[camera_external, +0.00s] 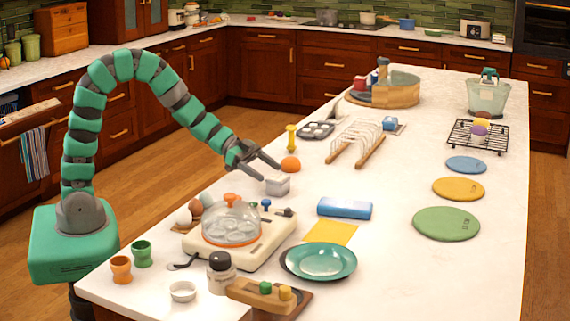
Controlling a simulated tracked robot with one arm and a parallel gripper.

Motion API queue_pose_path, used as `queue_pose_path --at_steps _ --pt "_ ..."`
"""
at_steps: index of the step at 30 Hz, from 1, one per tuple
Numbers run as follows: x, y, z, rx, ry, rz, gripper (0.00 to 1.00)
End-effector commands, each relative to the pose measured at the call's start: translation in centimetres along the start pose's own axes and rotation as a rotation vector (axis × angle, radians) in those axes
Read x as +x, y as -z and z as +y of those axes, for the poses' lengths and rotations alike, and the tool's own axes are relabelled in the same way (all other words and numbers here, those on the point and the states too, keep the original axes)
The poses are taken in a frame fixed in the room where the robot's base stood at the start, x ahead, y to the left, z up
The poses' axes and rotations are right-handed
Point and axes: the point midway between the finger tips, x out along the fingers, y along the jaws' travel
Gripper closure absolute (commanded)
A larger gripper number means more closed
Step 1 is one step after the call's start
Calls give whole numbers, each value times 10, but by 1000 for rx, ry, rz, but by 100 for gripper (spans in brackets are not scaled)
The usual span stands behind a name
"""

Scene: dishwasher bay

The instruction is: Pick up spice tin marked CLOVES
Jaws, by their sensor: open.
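No label reading CLOVES is legible in this view, so I cannot tell for sure which thing is the spice tin. Small red and blue tin-like items (361,83) stand by the round wooden turntable (402,97) at the far end of the island; their markings are too small to read. My gripper (271,171) is open and empty, far from the turntable. It hangs above the left edge of the island, just over a small light-grey box (278,186) and beside an orange dome-shaped thing (291,164). Contact with either is hard to judge.
An egg cooker (232,222), teal plate (319,261) and blue box (344,208) are nearer the front. The counter's middle, left of the colored discs (446,223), is mostly clear.

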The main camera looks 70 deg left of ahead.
Motion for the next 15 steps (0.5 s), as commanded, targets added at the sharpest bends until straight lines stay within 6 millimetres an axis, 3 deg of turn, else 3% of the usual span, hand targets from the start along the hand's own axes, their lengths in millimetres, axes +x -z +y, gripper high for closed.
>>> queue_pose_path --at_steps 7,15 --pt "35 -2 0 -1 -3 3 24" --pt "42 -1 0 0 0 1 24"
